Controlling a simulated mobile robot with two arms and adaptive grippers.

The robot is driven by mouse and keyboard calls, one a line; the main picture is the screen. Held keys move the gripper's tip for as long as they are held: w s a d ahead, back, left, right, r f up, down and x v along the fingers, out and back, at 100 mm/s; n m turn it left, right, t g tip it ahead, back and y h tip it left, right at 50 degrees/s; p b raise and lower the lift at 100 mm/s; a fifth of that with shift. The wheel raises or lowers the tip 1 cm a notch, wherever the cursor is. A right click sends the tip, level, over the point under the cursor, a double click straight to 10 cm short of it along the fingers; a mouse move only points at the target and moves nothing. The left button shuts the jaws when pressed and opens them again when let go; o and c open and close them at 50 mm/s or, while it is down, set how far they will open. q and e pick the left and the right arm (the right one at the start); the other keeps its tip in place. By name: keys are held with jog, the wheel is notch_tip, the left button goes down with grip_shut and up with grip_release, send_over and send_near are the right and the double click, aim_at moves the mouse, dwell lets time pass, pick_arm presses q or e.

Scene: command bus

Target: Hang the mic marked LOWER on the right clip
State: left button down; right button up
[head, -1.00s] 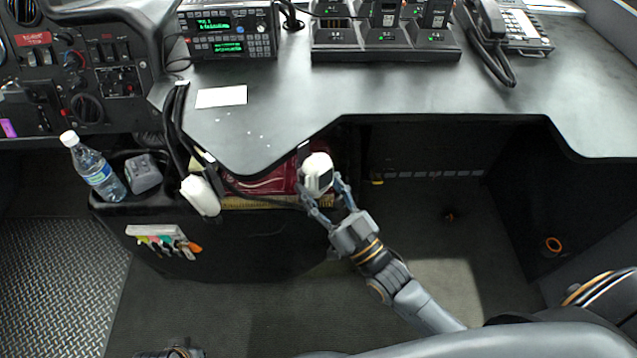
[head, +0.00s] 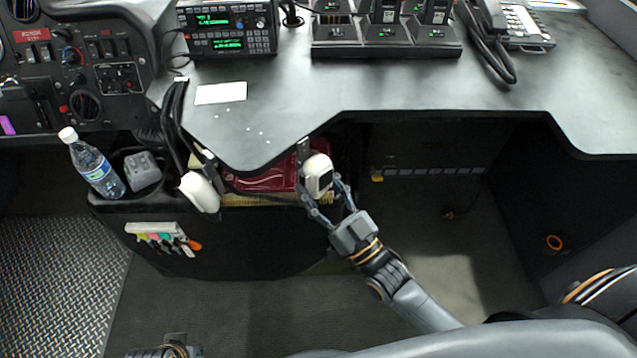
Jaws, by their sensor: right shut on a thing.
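A white mic with a dark face (head: 318,176) is held between the fingers of my right gripper (head: 324,200), which is shut on it. It is just below the desk edge, close under a small dark clip (head: 304,150). I cannot tell whether mic and clip touch. A second white mic (head: 200,192) hangs on the left, beside black cables. No marking is readable on either mic, so I cannot tell which is LOWER. Part of my left arm shows at the bottom edge, without visible fingers.
A red bag-like thing (head: 265,181) lies behind the held mic. A water bottle (head: 92,165) and grey box (head: 142,170) stand in the console at left. Radio (head: 225,30) and charger (head: 385,40) are on the desk. Floor space at right is open.

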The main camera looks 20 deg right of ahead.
dwell(0.4)
jog(key=o, duration=1.1)
jog(key=shift+f, duration=0.15)
